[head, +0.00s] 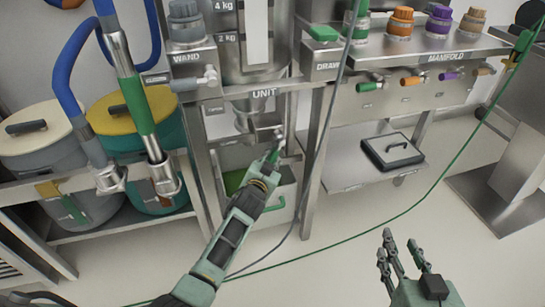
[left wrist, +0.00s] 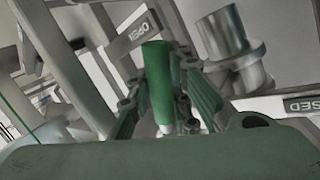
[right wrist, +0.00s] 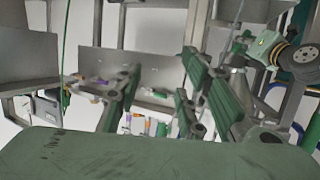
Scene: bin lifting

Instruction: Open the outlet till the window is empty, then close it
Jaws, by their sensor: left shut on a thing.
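The unit (head: 264,94) stands at centre, with a tall pale window (head: 257,35) beside the 2 kg and 4 kg marks. I cannot tell how full the window is. The outlet (head: 258,122) sits below it. My left gripper (head: 273,158) is at the outlet, shut on its green handle (left wrist: 158,85), which shows upright between the fingers in the left wrist view. OPEN and CLOSED labels lie on either side there. My right gripper (head: 395,254) is empty, fingers apart, over the floor.
Lidded drums (head: 40,150) and blue-hosed wands (head: 137,105) stand at left. A green cable (head: 420,195) crosses the otherwise clear floor.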

